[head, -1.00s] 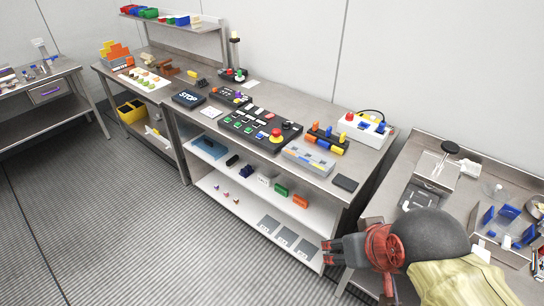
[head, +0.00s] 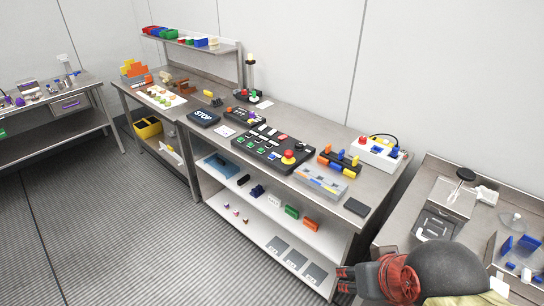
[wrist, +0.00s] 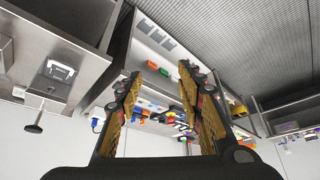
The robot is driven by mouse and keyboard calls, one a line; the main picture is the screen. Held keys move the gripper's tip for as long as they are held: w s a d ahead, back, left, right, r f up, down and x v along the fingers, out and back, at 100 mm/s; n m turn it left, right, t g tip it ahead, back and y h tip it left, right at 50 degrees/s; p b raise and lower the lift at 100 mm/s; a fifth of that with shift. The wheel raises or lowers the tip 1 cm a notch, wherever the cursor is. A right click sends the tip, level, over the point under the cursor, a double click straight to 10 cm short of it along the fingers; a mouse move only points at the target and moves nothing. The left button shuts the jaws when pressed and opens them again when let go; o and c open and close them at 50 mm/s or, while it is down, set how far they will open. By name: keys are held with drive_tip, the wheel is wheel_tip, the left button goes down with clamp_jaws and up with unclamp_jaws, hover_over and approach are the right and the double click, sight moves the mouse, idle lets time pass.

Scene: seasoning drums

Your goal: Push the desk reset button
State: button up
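A black control panel (head: 270,148) lies on the middle of the steel workbench (head: 320,196). It carries rows of green, white and red buttons and a big red mushroom button (head: 289,155) on a yellow base. I cannot read which button is the reset. My gripper (head: 343,280) is low at the bench's front right, well away from the buttons. In the wrist view its fingers (wrist: 158,78) are spread apart with nothing between them.
A STOP plate (head: 203,117), a smaller black panel (head: 244,115) and a grey tray (head: 320,182) share the bench. A signal tower (head: 250,75) stands behind. Another steel table is at right, close to my arm. The floor (head: 150,230) in front is clear.

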clamp_jaws()
idle(1.5)
